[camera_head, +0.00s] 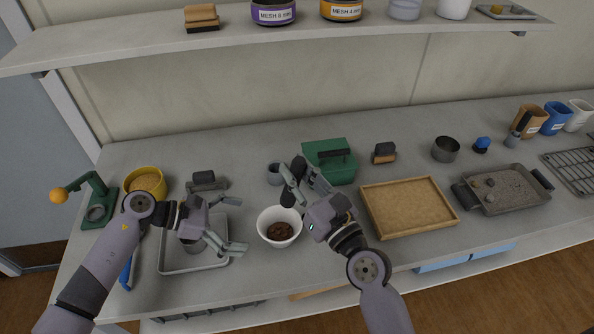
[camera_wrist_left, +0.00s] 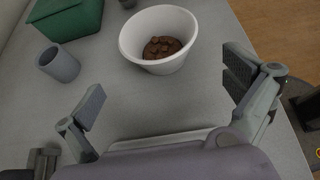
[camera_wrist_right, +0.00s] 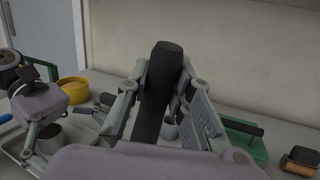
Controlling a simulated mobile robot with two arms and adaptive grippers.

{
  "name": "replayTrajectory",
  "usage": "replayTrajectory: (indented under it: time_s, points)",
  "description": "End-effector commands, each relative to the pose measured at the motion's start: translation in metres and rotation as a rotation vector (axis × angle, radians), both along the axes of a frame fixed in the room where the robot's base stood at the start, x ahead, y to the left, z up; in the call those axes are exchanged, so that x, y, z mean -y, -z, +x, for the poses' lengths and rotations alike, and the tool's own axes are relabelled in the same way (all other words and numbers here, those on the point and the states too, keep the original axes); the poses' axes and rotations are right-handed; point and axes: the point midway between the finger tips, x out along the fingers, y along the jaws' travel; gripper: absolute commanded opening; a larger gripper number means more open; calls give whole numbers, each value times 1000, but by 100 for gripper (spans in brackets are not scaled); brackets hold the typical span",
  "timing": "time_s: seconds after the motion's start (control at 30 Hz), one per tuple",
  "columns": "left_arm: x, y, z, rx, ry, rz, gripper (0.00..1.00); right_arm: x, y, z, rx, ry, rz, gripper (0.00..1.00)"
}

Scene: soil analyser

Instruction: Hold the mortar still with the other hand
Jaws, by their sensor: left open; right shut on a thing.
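The mortar (camera_head: 279,215) is a white bowl holding brown soil lumps, upright on the bench. It also shows in the left wrist view (camera_wrist_left: 135,50). My left gripper (camera_head: 236,226) is open and empty, to the left of the mortar with its jaws facing it; in the left wrist view (camera_wrist_left: 165,88) the mortar is ahead of the fingers, apart from them. My right gripper (camera_head: 304,181) is shut on a dark pestle (camera_wrist_right: 155,95). In the head view the pestle's lower end appears by the mortar's back rim; whether it touches is unclear.
A grey cup (camera_head: 274,175) and a green box (camera_head: 340,172) stand behind the mortar. A wooden tray (camera_head: 375,229) is to the right. A metal tray (camera_head: 176,267) with a cup lies under my left arm. The bench in front of the mortar is clear.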

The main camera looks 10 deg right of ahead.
Motion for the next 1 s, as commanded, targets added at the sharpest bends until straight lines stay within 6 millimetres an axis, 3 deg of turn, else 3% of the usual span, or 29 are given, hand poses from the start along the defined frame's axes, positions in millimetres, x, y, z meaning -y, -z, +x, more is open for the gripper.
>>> replayTrajectory:
  time_s: [0.6,1.0]
  points:
    - [71,39,-1,-4,0,-1,100,0,-1,0,1,0,0,0]
    - [84,46,-1,-4,-1,-1,100,0,-1,0,1,0,0,0]
